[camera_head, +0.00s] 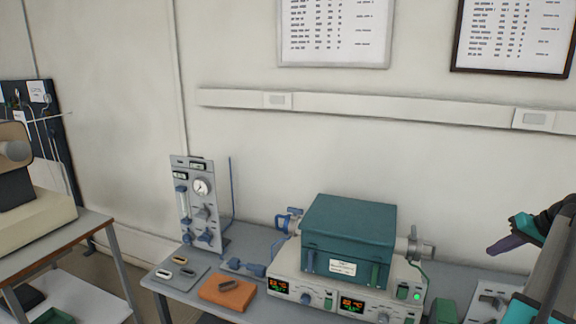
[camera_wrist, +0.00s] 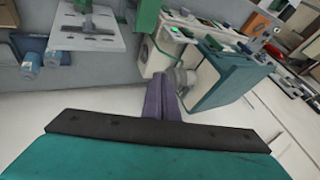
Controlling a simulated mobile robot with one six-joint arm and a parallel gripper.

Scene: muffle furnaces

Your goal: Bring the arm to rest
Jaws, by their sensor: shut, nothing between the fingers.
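My gripper (camera_head: 492,247) shows at the right of the head view, raised above the bench, with purple fingers pointing left and slightly down. In the wrist view the fingers of my gripper (camera_wrist: 162,82) are together with nothing between them. The teal furnace (camera_head: 348,236) stands on its pale control base left of my gripper, apart from it. In the wrist view the furnace (camera_wrist: 222,75) lies beyond the fingertips, to the right.
A gas panel with a gauge (camera_head: 202,186) stands at the bench's left. An orange block (camera_head: 228,293) and a grey plate with small boats (camera_head: 176,275) lie in front. Another table (camera_head: 50,250) is far left. A wall rail (camera_head: 370,107) runs behind. The air above the furnace is clear.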

